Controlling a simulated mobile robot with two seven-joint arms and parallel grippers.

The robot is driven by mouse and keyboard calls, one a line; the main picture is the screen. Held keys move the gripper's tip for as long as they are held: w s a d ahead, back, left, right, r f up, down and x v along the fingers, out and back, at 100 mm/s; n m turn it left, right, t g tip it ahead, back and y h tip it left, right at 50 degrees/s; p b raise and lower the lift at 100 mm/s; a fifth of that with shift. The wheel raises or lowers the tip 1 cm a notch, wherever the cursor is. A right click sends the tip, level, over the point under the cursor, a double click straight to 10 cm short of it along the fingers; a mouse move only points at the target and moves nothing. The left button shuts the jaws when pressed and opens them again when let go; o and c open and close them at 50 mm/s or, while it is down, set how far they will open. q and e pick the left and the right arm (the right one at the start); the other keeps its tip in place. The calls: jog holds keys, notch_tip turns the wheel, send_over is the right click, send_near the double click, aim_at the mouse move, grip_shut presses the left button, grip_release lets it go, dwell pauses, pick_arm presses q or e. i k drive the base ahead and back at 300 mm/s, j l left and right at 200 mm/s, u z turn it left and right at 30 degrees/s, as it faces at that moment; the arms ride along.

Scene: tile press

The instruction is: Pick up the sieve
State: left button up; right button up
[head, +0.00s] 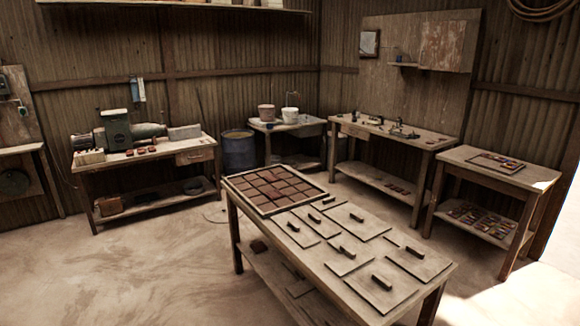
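I cannot make out a clear sieve in the head view. A round, dark greenish disc (14,183) shows low at the far left edge, below a bench top; I cannot tell whether it is the sieve. Neither of my grippers is in view.
A long table (388,234) in front holds a tray of brown tiles (264,212) and several flat boards with handles (346,255). A green machine (117,130) stands on the left bench (188,158). A blue drum (238,150) stands behind. The left floor (130,265) is clear.

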aim_at(289, 162)
jog(key=i+l+z, duration=0.1)
jog(key=l, duration=0.15)
jog(key=i+l+z, duration=0.1)
jog(key=l, duration=0.15)
jog(key=i+l+z, duration=0.25)
jog(key=l+z, duration=0.2)
jog(key=i+l+z, duration=0.9)
jog(key=i+z, duration=0.15)
jog(key=i, duration=0.15)
jog(key=i+z, duration=0.25)
jog(key=i, duration=0.15)
jog(key=i+l+u, duration=0.1)
jog(key=i, duration=0.75)
jog(key=i+l+u, duration=0.1)
jog(key=i, duration=0.7)
jog(key=i+j+u, duration=0.1)
jog(key=i+u, duration=0.75)
jog(key=i+l+u, duration=0.2)
jog(key=i+u, duration=0.2)
jog(key=i+j+u, duration=0.15)
jog(key=i+u, duration=0.25)
jog(key=i+j+u, duration=0.1)
jog(key=i+u, duration=0.2)
jog(key=u, duration=0.15)
jog(key=i+l+u, duration=0.1)
jog(key=i+u, duration=0.6)
jog(key=i, duration=1.3)
